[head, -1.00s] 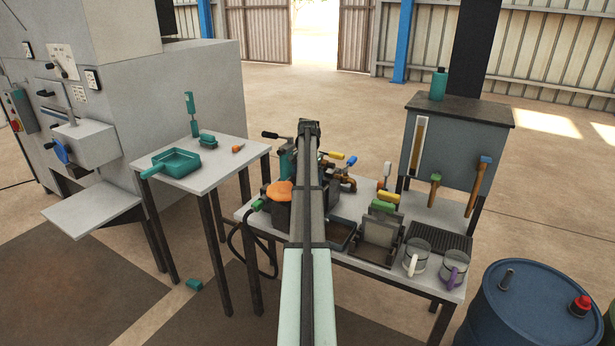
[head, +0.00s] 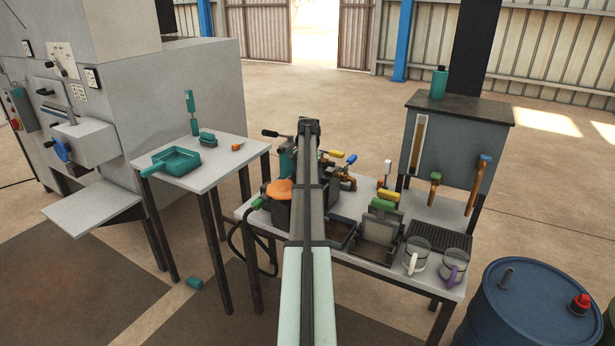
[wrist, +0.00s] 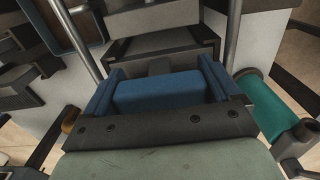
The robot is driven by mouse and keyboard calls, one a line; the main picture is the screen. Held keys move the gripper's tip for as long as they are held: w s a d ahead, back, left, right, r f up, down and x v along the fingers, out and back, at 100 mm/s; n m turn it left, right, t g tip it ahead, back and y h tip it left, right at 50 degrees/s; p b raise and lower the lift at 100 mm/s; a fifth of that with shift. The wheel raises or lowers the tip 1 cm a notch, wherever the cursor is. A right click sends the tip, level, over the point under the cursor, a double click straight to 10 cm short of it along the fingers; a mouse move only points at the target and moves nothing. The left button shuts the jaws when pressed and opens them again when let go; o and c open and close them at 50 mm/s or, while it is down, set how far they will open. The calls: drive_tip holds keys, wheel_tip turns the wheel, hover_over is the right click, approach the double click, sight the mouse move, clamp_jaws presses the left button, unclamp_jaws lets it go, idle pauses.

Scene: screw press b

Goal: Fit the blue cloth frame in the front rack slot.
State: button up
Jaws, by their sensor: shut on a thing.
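In the wrist view my gripper (wrist: 163,78) has a finger at each side of a blue block, the grip part of the blue cloth frame (wrist: 158,93), and is shut on it. The rest of the frame is hidden below the grip. In the head view my arm hides the gripper and the blue frame. What looks like the rack (head: 372,250) stands on the right table, right of my arm. I cannot tell how the blue frame sits relative to the front slot.
Two cups (head: 416,256) stand by a dark grate (head: 440,240), right of the rack. A grey tank (head: 455,150) rises behind. Coloured valve handles (head: 351,159) and an orange round piece (head: 279,189) crowd around my arm. A blue drum (head: 540,300) stands at front right.

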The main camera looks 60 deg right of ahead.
drive_tip(key=shift+c, duration=0.6)
wheel_tip(320, 180, up, 14)
drive_tip(key=shift+f, duration=0.2)
idle(0.7)
idle(0.8)
